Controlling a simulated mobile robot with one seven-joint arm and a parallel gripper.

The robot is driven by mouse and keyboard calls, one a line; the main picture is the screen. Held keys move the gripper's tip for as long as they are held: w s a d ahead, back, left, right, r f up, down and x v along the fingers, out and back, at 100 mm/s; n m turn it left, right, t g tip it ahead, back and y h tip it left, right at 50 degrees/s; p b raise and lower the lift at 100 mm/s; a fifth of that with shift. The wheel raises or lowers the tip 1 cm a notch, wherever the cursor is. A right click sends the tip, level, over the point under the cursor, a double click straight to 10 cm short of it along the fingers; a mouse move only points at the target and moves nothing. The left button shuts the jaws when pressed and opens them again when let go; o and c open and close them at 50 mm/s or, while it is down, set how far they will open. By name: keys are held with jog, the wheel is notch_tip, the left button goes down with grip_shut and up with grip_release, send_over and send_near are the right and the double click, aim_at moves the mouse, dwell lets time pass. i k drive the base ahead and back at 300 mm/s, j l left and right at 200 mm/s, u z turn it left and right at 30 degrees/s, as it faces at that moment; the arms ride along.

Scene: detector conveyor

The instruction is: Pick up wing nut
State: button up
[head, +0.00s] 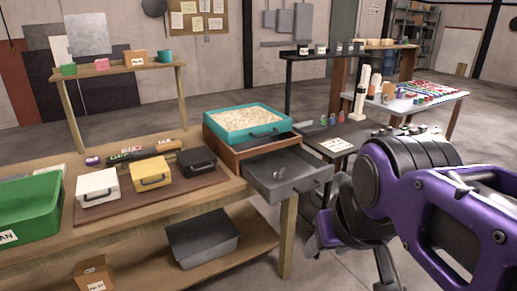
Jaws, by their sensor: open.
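A small grey metal piece (279,175), which looks like the wing nut, lies on the floor of the open grey drawer (300,183). It is too small to make out its shape well. The drawer is pulled out from the wooden housing under the teal-rimmed tray. My purple and grey arm fills the right side of the head view. My gripper (345,240) is at its lower end, right of the drawer and apart from it. It is open and partly hidden by my own arm links, and nothing shows in it.
The teal tray (288,122) of pale grains stands above the drawer. Black, yellow and white cases (98,199) and a green bin (55,208) stand to the left. A dark side table (328,157) with small coloured items is behind the drawer.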

aim_at(277, 176)
jog(key=i+l+u, duration=0.1)
jog(key=u, duration=1.15)
jog(key=l+u, duration=0.85)
jog(key=l, duration=0.25)
jog(key=k+l+u, duration=0.2)
jog(key=l, duration=0.25)
jog(key=l+u, duration=0.15)
jog(key=l, duration=0.25)
jog(key=k+l+u, duration=0.15)
jog(key=l, duration=0.25)
jog(key=k+l, duration=0.1)
jog(key=l, duration=0.3)
jog(key=k+l, duration=0.1)
jog(key=l, duration=0.3)
jog(key=k+l, duration=0.1)
jog(key=l, duration=0.25)
jog(key=k+l+u, duration=0.1)
jog(key=l, duration=0.3)
